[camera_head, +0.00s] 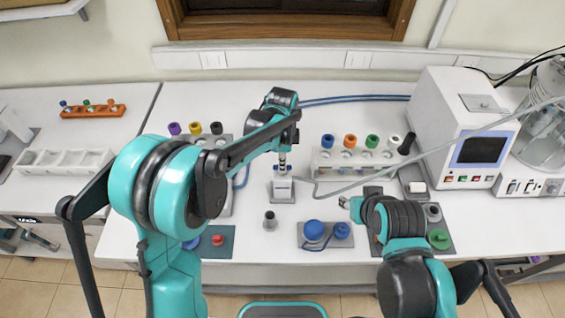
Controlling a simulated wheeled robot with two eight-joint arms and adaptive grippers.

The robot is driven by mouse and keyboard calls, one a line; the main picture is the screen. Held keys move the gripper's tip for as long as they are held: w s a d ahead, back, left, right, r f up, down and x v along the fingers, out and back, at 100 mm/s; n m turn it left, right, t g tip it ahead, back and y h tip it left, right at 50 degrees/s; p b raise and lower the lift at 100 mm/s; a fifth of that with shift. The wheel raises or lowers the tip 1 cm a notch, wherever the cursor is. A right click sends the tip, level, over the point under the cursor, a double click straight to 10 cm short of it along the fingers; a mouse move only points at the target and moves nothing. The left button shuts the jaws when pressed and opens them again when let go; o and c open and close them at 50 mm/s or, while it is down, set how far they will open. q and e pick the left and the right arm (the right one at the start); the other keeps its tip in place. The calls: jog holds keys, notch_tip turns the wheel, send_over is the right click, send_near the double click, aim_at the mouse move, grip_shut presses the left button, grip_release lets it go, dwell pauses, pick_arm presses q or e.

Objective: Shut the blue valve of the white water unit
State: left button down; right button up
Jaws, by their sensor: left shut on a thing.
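The small white water unit (282,189) stands on the bench in the middle, with a grey base. My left gripper (282,161) points straight down at its top from above. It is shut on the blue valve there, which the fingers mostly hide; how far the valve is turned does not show. My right gripper (345,203) is to the right of the unit, low over the bench and pointing left. It is small in view and empty as far as I can see, and its jaw opening is unclear.
A rack with coloured caps (350,160) stands right of the unit, a grey hose crossing near it. A block with blue knobs (326,241) and a small grey cylinder (270,220) lie in front. A white machine (447,120) stands at right. Another rack is partly behind my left arm.

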pick_arm(q)
jog(key=c, duration=1.5)
grip_release()
jog(key=shift+c, duration=0.2)
notch_tip(320, 180, up, 12)
